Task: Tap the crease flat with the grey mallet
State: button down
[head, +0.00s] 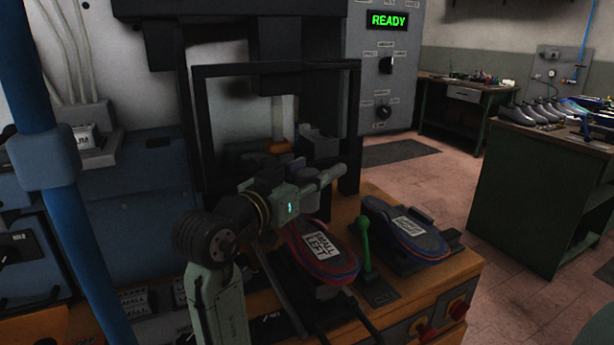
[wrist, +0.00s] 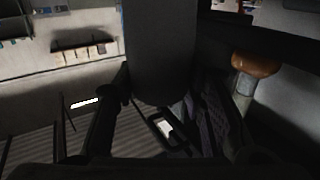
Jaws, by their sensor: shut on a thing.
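My gripper (head: 322,182) is in front of the press frame, above the back of the orange bench, its fingers pointing right. In the wrist view a large dark grey rounded body (wrist: 160,55) fills the middle between the dark fingers; it looks like the grey mallet, held in the shut gripper. In the head view a dark grey block (head: 318,146) shows just behind the gripper; I cannot tell whether it is the mallet's head. Purple-grey material (wrist: 207,122) shows at the lower right of the wrist view, partly hidden. No crease can be made out.
The press's black frame (head: 275,67) stands around the work area. An orange-brown capped post (wrist: 256,66) rises at the right of the wrist view. Two sole forms, one labelled SMALL LEFT (head: 318,250), and a green lever (head: 364,240) occupy the bench front. The display (head: 388,20) reads READY.

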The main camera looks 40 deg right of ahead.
aim_at(302, 203)
jog(key=f+b, duration=0.4)
jog(key=f, duration=0.1)
jog(key=shift+s+a, duration=0.15)
jog(key=shift+s, duration=0.25)
jog(key=shift+w+r, duration=0.2)
notch_tip(302, 203, up, 5)
jog(key=p, duration=0.4)
jog(key=shift+w+f, duration=0.1)
jog(key=shift+f, duration=0.05)
jog(key=shift+w, duration=0.25)
jog(key=shift+s, duration=0.1)
